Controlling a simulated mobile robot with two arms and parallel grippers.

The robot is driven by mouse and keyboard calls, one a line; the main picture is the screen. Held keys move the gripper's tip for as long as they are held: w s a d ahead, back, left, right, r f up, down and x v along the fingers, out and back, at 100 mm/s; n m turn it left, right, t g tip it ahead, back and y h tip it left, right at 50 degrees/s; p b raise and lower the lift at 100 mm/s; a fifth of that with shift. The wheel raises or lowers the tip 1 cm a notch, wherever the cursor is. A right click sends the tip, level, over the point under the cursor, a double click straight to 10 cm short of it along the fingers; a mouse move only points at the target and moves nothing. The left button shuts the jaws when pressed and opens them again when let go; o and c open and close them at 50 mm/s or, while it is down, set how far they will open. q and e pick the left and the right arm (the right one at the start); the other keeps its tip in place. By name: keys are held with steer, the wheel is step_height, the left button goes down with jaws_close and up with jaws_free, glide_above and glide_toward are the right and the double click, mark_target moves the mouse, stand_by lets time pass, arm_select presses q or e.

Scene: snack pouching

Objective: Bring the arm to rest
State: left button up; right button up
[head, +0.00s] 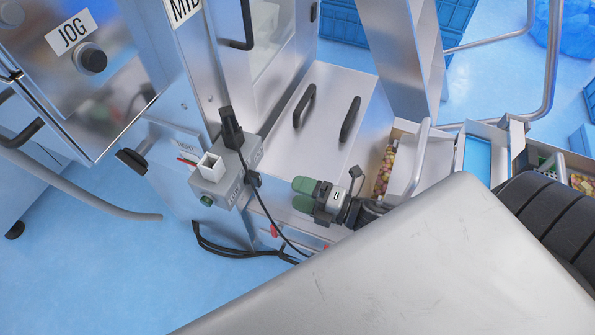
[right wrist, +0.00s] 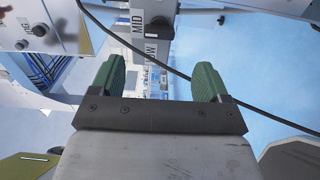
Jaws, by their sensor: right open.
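My right gripper (head: 304,194) has green finger pads and is in the middle of the head view, beside the steel machine. It points left toward the small grey control box (head: 213,184) and is apart from it. In the right wrist view the two green fingers of my right gripper (right wrist: 159,82) stand wide apart with nothing between them. A panel with a black knob (right wrist: 159,28) and MID and LOW labels shows beyond the fingers. My left gripper is not in view.
The steel machine has black handles (head: 304,105) and a JOG panel (head: 95,60). A black cable hangs from the control box near my gripper. Bins with coloured pieces (head: 384,172) stand to the right. Blue floor (head: 90,240) is clear at lower left.

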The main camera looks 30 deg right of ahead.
stand_by(0.3)
steer(key=s+d+f+m+g+h, duration=0.25)
steer(key=f+m, duration=0.25)
steer(key=f, duration=0.4)
steer(key=s+d+f+m+g+h, duration=0.1)
steer(key=s+d+f+m+h, duration=0.15)
steer(key=f+m+h, duration=0.4)
steer(key=s+d+f+m+g, duration=0.1)
steer(key=s+d+f+m, duration=0.2)
steer(key=f, duration=0.8)
steer(key=s+a+f+m+g, duration=0.1)
steer(key=s+f+m+g, duration=0.2)
steer(key=s, duration=0.4)
steer(key=s+a+f+m+g+h+p, duration=0.1)
steer(key=s+a+f+m+g, duration=0.1)
steer(key=s+f, duration=0.3)
steer(key=s+a+f+m+g+h, duration=0.1)
steer(key=s+f+m+g, duration=0.2)
steer(key=s, duration=0.7)
steer(key=shift+s+a+f+m+g, duration=0.15)
steer(key=shift+a+f+m+g, duration=0.15)
steer(key=shift+f, duration=0.3)
